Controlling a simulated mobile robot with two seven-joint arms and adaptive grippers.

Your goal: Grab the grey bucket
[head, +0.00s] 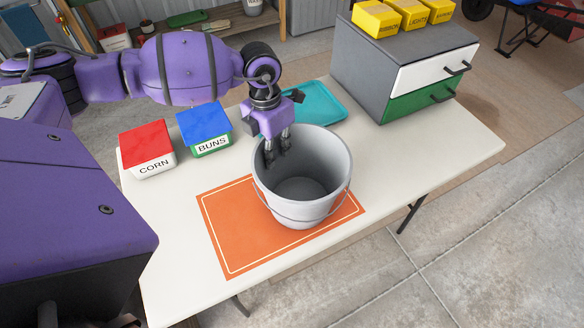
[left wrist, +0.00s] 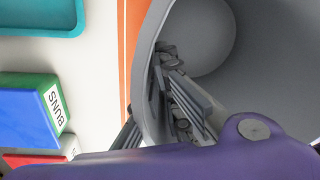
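The grey bucket (head: 310,208) stands upright on an orange mat (head: 230,240) on the white table, its thin wire handle hanging down at the front. My left gripper (head: 277,156) points down at the bucket's back-left rim, with finger parts reaching inside its mouth. In the left wrist view the finger parts (left wrist: 180,95) show against the bucket's inner wall (left wrist: 265,70), and a dark finger part shows outside the rim. Whether the fingers are closed on the wall is unclear. My right gripper is not in view.
A red-lidded CORN box (head: 147,149) and a blue-lidded BUNS box (head: 204,128) stand left of the bucket. A teal tray (head: 325,102) lies behind it. A grey drawer cabinet (head: 358,75) stands at the back right. The table's right side is clear.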

